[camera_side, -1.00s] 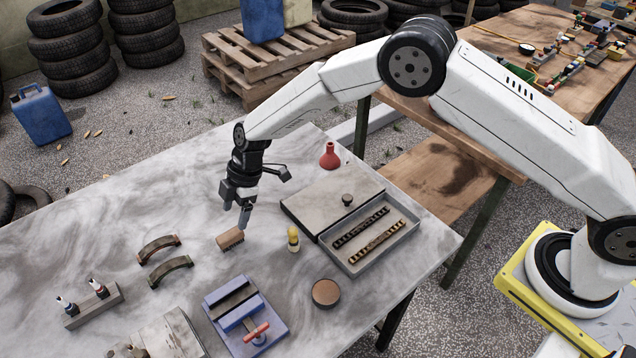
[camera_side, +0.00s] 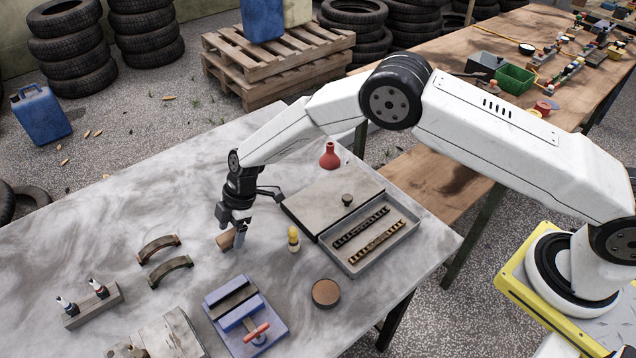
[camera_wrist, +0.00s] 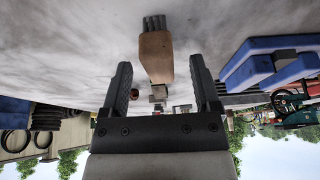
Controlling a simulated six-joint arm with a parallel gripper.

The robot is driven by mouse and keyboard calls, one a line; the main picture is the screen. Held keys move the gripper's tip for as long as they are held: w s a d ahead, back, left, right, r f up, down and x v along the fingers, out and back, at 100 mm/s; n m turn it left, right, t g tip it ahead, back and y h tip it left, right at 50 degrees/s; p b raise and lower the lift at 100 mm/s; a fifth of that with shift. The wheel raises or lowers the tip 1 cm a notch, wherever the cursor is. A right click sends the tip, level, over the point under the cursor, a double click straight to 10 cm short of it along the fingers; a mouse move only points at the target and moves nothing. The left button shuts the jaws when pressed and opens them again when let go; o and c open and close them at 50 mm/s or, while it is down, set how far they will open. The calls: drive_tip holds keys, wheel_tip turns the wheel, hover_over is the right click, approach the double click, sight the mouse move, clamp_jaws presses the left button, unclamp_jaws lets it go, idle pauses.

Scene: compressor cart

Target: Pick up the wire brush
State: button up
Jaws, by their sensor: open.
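The wire brush (camera_side: 226,240) has a tan wooden body and lies on the grey table, left of the small yellow-topped piece. My gripper (camera_side: 238,234) is low over the table at the brush and hides part of it. In the wrist view the open, dark fingers (camera_wrist: 160,66) stand on either side of the wooden body of the brush (camera_wrist: 156,50), with gaps visible. Its grey bristles show at the top of that view.
A yellow-topped piece (camera_side: 293,240) stands just right of my gripper. A lidded metal tray (camera_side: 352,268), blue vise (camera_side: 222,318), round brown disc (camera_side: 326,293) and two curved brake shoes (camera_side: 168,270) lie around. The table's left rear is clear.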

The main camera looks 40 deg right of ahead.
drive_tip(key=shift+x, duration=1)
clamp_jaws()
